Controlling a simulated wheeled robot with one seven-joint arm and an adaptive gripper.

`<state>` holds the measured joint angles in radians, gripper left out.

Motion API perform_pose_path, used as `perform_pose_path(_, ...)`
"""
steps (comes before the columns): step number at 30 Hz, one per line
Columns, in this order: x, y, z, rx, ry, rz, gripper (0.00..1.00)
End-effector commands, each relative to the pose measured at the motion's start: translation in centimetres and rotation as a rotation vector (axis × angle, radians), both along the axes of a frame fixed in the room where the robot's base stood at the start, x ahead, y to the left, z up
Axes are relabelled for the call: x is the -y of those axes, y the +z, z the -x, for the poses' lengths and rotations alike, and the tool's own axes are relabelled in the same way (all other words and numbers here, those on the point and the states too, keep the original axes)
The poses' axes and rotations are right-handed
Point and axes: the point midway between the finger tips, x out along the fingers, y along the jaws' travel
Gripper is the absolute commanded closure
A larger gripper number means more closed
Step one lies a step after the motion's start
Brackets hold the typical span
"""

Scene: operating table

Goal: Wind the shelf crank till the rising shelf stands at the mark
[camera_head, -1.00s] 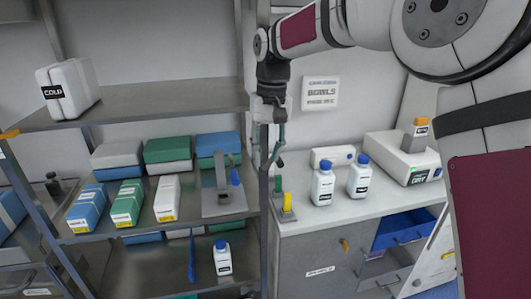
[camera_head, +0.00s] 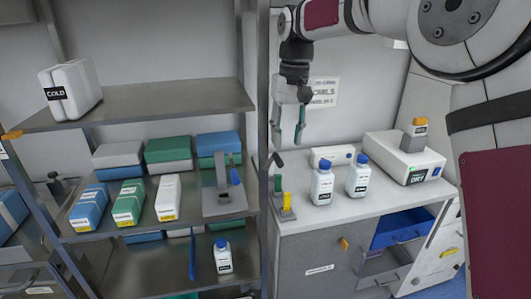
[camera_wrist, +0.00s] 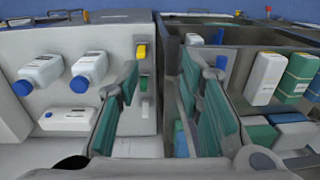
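The upper shelf (camera_head: 170,100) spans the left rack and carries a white box labelled COLD (camera_head: 70,84). An orange tab (camera_head: 10,134) sits at its front left corner; I cannot tell whether it is the mark. A small dark handle (camera_head: 278,159), seemingly the crank, sticks out beside the rack's right post. My gripper (camera_head: 290,139) hangs above the handle, fingers down and apart, with nothing between them. In the wrist view my gripper (camera_wrist: 165,75) also shows its green finger pads wide apart. I cannot make out the crank there.
The rack post (camera_head: 262,200) stands close to the gripper's left. A counter (camera_head: 375,205) to the right holds two white bottles (camera_head: 321,184) (camera_head: 358,177) and a white device (camera_head: 403,160). Yellow and green levers (camera_head: 286,203) stand near the post.

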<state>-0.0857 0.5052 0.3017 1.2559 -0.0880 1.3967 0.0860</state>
Motion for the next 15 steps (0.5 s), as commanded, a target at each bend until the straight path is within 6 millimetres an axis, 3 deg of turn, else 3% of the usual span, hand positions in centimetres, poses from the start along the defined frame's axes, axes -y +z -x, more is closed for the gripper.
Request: perform_pose_path(15,2.4,2.1,-0.7,0.001,-0.002,0.0,0.66)
